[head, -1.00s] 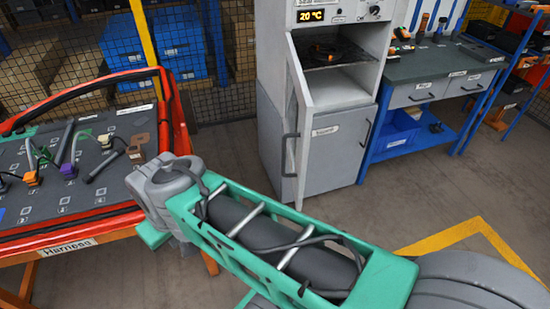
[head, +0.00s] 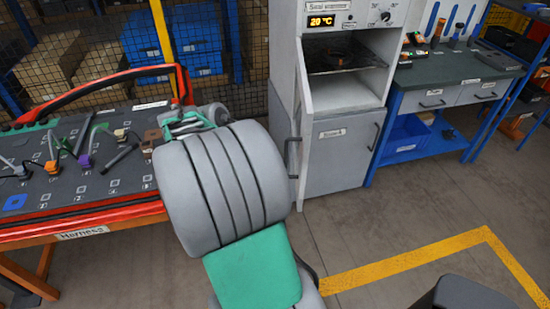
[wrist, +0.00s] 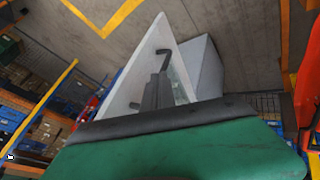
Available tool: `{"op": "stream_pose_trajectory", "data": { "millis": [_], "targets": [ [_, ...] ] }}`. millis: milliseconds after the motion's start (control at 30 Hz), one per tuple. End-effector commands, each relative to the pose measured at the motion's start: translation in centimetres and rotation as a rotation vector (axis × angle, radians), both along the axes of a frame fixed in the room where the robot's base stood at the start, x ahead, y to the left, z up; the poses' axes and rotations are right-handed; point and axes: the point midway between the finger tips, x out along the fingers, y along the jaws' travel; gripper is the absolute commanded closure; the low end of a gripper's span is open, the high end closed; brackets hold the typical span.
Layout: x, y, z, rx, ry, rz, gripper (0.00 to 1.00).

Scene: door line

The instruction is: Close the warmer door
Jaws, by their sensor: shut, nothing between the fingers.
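The warmer (head: 340,110) is a tall pale grey cabinet with an orange 20 °C display, and its upper compartment is open. Its door (head: 303,100) stands swung outward at the left of the opening, seen nearly edge-on in the head view. A dark bar handle (head: 291,155) shows on the door's left side. In the wrist view the door (wrist: 140,75) is a pale panel ahead, with its dark handle (wrist: 164,50) just beyond my gripper (wrist: 158,78). My gripper is shut and empty; contact with the door cannot be told.
A harness board (head: 75,165) with a red rim stands at the left, close to my arm. A workbench (head: 450,72) with drawers stands right of the warmer. Open floor (head: 400,215) with a yellow line lies in front. A mesh fence (head: 245,60) is behind.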

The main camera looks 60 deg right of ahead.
Motion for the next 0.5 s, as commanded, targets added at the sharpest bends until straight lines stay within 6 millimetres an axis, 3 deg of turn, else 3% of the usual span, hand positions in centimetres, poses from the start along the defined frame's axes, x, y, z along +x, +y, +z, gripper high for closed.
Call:
{"op": "stream_pose_trajectory", "data": {
  "millis": [367, 500],
  "targets": [
    [-1.9, -4.4, -6.4, 0.005, 0.002, -0.002, 1.0],
    [-3.9, -5.7, -6.4, 0.003, -0.002, -0.003, 1.0]
  ]
}}
